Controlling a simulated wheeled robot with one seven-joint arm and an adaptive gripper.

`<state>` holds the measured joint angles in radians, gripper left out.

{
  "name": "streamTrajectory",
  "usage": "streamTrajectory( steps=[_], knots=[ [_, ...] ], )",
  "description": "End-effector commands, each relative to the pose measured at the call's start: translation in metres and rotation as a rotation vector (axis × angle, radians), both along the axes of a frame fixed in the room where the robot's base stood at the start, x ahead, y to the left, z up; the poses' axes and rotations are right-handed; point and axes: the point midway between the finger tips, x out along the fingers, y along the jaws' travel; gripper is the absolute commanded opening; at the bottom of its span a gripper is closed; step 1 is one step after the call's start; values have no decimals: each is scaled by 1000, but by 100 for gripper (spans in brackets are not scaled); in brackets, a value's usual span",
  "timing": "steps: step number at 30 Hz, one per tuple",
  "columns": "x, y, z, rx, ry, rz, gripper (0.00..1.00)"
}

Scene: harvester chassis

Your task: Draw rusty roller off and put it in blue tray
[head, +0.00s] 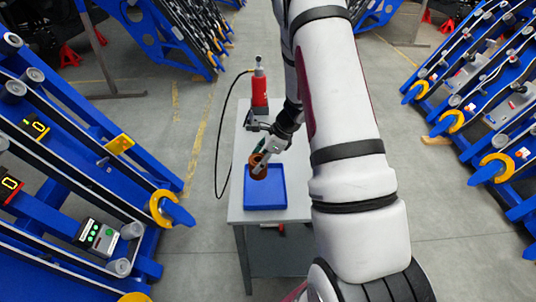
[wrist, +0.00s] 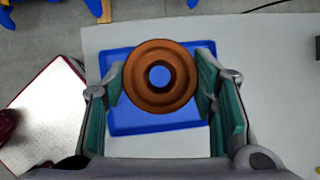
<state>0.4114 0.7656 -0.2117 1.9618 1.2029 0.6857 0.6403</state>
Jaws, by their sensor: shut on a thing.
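The rusty roller (wrist: 143,94) is a brown-orange ring with a round hole, seen end-on in the wrist view. It also shows in the head view (head: 259,171), small and partly hidden by my gripper. My gripper (wrist: 160,88) is shut on the roller, with a green-padded finger on either side. The blue tray (wrist: 125,125) lies behind the roller in the wrist view. In the head view the blue tray (head: 265,198) sits on a table, with the roller over its back left part. The height of the roller above the tray floor is hard to tell.
The grey table (head: 298,212) stands on the floor. A red cylinder tool (head: 259,88) with a black hose stands at its back. Blue chassis frames with grey rollers and yellow rings stand left (head: 75,130) and right. Clear floor lies between table and left frame.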

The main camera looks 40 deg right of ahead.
Motion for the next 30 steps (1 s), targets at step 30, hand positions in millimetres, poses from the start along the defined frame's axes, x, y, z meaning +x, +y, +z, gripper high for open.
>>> streamTrajectory(
  steps=[30],
  knots=[
    [-2, -22, -70, 32, 43, -67, 2]
  ],
)
